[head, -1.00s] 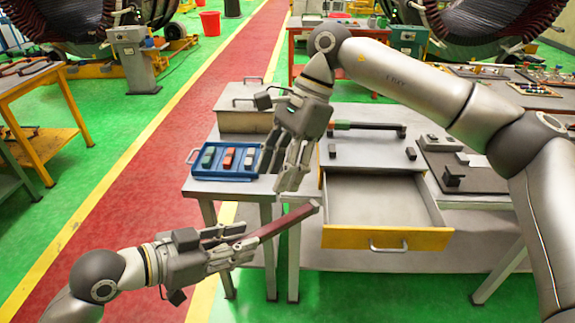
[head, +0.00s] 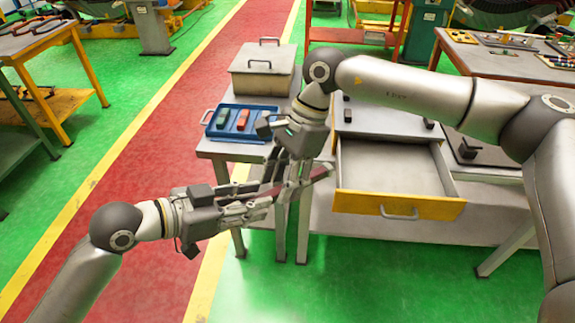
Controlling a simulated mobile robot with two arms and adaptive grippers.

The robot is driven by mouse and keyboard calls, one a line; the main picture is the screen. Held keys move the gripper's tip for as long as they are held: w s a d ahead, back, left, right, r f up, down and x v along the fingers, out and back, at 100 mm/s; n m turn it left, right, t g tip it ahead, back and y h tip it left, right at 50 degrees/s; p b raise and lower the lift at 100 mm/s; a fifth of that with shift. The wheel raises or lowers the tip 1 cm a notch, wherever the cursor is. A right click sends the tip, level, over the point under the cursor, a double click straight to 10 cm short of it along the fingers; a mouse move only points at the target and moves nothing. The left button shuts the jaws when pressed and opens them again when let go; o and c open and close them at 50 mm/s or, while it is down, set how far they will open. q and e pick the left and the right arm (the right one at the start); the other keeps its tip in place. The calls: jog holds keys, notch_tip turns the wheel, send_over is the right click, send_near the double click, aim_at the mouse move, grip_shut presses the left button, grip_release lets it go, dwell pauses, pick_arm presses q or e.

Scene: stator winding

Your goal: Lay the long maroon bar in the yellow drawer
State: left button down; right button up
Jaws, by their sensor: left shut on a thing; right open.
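The long maroon bar (head: 319,173) is in my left gripper (head: 268,202), which is shut on it near one end. The bar points up to the right, its far end close to the left front corner of the yellow drawer (head: 360,203). The drawer is pulled out, and its visible grey floor is empty. My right gripper (head: 286,180) is open and points down from above, its fingers at the middle of the bar. The fingers partly hide the bar; I cannot tell whether they touch it.
A blue tray (head: 208,126) with small coloured blocks stands on the bench left of my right gripper. A lidded metal box (head: 262,85) is behind it. Small dark blocks (head: 346,115) sit on the top behind the drawer. My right arm crosses above the bench.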

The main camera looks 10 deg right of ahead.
pick_arm(q)
jog(key=shift+r, duration=0.1)
pick_arm(e)
jog(key=shift+f, duration=0.1)
grip_shut()
pick_arm(q)
jog(key=c, duration=1)
grip_release()
jog(key=shift+c, duration=0.2)
jog(key=shift+a, duration=0.1)
